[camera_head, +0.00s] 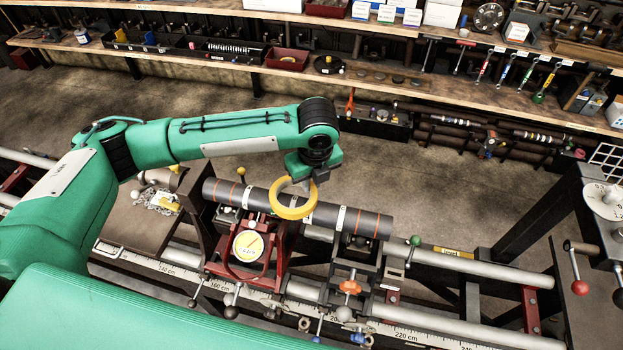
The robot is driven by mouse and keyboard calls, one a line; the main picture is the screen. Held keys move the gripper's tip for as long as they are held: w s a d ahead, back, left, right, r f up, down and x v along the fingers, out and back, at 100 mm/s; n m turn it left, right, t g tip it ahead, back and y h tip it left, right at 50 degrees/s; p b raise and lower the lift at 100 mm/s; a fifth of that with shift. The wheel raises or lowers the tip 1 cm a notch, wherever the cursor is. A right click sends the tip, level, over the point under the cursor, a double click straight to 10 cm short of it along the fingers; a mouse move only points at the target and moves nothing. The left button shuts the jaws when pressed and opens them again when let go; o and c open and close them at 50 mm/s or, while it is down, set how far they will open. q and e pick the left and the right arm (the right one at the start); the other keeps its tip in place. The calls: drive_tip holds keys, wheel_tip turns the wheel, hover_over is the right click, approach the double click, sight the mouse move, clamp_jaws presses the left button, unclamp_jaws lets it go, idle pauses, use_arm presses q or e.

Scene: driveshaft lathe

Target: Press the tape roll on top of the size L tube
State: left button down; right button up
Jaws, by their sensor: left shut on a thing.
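The tape roll, a yellow ring with a pale inner side (293,213), hangs from my left gripper (303,184), which is shut on its upper edge. The roll overlaps the middle of a dark grey tube (360,222) in the head view. I cannot tell whether it touches the tube. The tube lies level across the lathe supports, with white bands and thin orange rings. No size marking is readable on it. My right gripper is not in view.
A red stand with a round yellow dial (248,246) is below the tube's left half. Lathe rails (480,268) and a centimetre scale (405,331) run along the front. A control wheel (602,200) stands at right. Shelves (330,82) with tools line the back.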

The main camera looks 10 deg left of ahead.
use_arm(q)
drive_tip(key=shift+f+p, duration=0.3)
drive_tip(key=shift+f, duration=0.1)
idle(3.6)
drive_tip(key=shift+r, duration=3.55)
drive_tip(key=shift+f, duration=0.1)
